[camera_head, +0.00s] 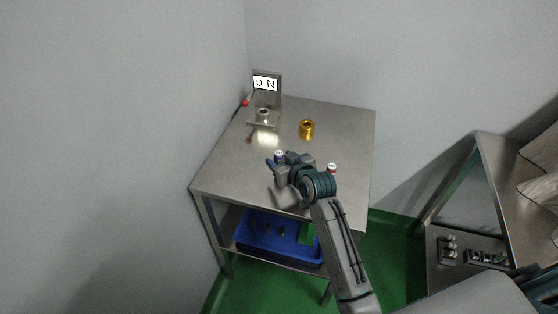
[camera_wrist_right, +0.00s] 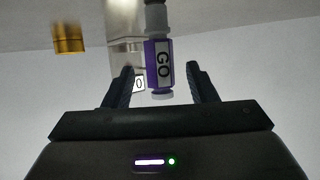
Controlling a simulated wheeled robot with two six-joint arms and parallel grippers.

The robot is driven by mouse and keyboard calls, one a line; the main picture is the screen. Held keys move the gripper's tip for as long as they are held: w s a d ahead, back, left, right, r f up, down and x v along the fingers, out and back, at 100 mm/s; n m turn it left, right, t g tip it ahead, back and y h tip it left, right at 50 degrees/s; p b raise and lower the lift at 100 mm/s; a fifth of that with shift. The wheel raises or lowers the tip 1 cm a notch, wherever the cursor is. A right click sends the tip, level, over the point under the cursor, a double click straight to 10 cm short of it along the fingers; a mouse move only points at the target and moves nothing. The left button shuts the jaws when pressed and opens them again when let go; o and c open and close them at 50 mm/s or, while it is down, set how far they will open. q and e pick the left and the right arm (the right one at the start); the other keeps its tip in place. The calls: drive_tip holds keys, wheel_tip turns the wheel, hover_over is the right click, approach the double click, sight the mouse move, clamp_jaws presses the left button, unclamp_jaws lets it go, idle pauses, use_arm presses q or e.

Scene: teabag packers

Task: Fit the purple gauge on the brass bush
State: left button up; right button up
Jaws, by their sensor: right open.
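The purple gauge (camera_head: 279,156) stands near the front of the steel table. In the right wrist view the purple gauge (camera_wrist_right: 159,62) has a white GO label and sits between the fingers. My right gripper (camera_head: 275,163) is open around it; in the wrist view the fingers (camera_wrist_right: 159,75) show gaps on both sides of the gauge. The brass bush (camera_head: 307,129) stands apart, further back on the table; it also shows in the wrist view (camera_wrist_right: 69,39). My left gripper is not in view.
A metal stand (camera_head: 264,117) with an ON sign (camera_head: 265,83) is at the back left of the table (camera_head: 345,130). A red-banded piece (camera_head: 331,168) stands right of my gripper. A blue bin (camera_head: 262,248) is on the lower shelf.

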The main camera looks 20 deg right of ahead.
drive_tip(key=shift+x, duration=0.85)
drive_tip(key=shift+s, duration=0.1)
drive_tip(key=c, duration=1.1)
